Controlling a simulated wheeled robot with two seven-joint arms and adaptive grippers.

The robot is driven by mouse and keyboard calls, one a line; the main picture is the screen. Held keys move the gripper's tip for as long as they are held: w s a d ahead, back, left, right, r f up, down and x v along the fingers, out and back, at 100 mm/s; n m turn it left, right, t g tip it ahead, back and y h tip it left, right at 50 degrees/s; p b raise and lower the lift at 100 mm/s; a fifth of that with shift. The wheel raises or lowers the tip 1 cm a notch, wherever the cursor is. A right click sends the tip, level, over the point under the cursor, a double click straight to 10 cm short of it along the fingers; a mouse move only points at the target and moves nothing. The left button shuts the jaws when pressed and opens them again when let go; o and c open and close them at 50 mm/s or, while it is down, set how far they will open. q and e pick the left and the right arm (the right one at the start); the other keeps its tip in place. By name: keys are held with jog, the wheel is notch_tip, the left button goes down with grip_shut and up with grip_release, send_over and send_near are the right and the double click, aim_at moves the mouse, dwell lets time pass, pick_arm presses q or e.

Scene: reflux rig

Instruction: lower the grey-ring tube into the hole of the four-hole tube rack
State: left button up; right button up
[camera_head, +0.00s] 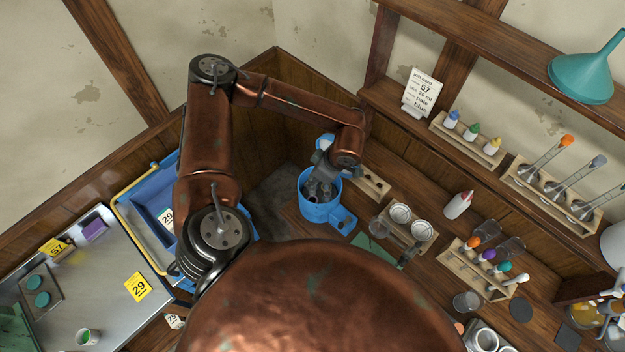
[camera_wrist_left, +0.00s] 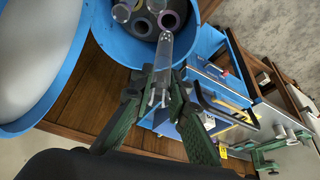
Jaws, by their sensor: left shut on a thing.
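My left gripper (camera_head: 322,172) is over the blue centrifuge (camera_head: 315,211), whose lid stands open. In the left wrist view the gripper (camera_wrist_left: 162,84) is shut on a clear tube (camera_wrist_left: 166,52), with the rounded end pointing away from the fingers. That end overlaps the centrifuge's dark rotor; I cannot tell whether it is inside. No grey ring on it can be made out. A small wooden rack (camera_head: 373,184) with open holes stands just right of the centrifuge, partly hidden by my arm, so its holes cannot all be counted.
A wooden rack (camera_head: 452,268) of colour-capped tubes and a holder with metal cups (camera_head: 404,233) stand to the right.

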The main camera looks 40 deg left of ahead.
pick_arm(q)
notch_tip(320, 180, up, 14)
jog(key=p, duration=0.6)
jog(key=shift+r, duration=0.25)
jog(key=shift+f, duration=0.1)
